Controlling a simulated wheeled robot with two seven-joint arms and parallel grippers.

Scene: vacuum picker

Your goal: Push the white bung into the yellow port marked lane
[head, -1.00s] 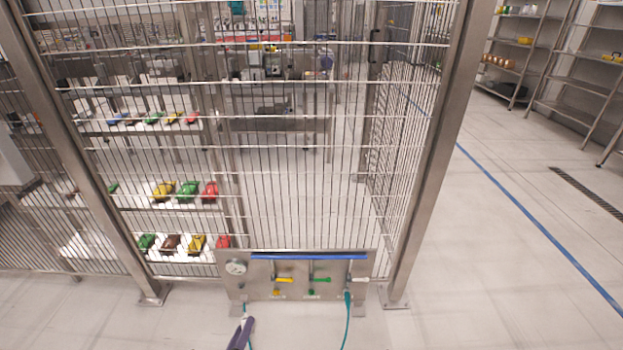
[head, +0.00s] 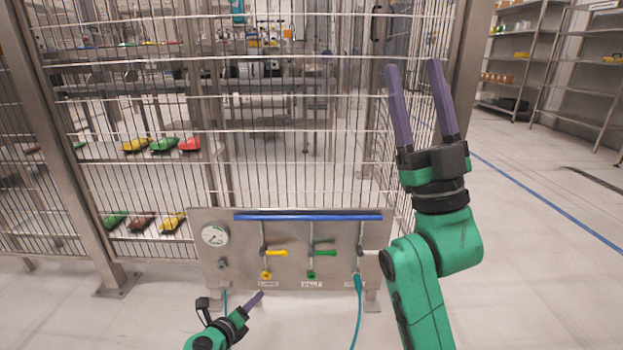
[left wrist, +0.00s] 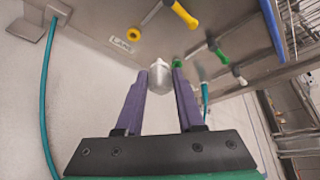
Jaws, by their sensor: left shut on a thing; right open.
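My left gripper (head: 258,297) is shut on the white bung (left wrist: 160,79), whose rounded end sticks out past the purple fingertips in the left wrist view. In the head view I cannot make out the bung. The yellow port (head: 266,274) is a ring low on the steel panel, above a label that looks like "LANE". The port also shows in the left wrist view (left wrist: 133,34), above and left of the bung and apart from it. My right gripper (head: 413,68) is open, empty and raised in front of the fence at the right.
The steel panel (head: 225,275) carries a gauge (head: 215,235), a blue rail (head: 308,217), a yellow-handled valve (head: 276,253) and a green port (head: 311,275). A teal hose (head: 358,310) hangs from the panel's right port. Wire fence stands behind; the floor in front is clear.

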